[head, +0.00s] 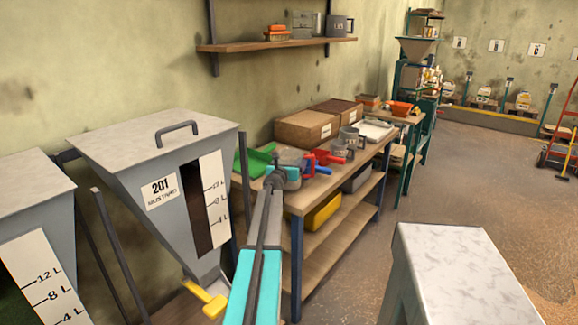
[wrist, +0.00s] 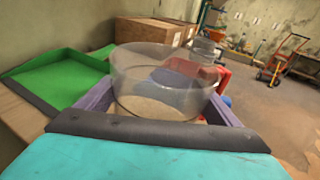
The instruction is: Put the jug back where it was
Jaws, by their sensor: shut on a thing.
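A clear see-through jug (wrist: 160,80) stands between the two purple fingers of my gripper (wrist: 165,105) in the wrist view. The fingers are shut on its sides, and its rim looks about level. I cannot tell whether the beige at its bottom is contents or the bench seen through it. In the head view my gripper (head: 298,168) is over the near end of the wooden workbench (head: 325,190), where the arm partly hides the jug. I cannot tell whether the jug touches the bench.
A green tray (wrist: 60,88) lies just left of the jug. Red scoops (head: 327,157) and grey mugs (head: 349,138) stand beyond it. Cardboard boxes (head: 305,127) line the wall. A grey hopper marked 201 (head: 150,165) stands at left. The floor at right is mostly open.

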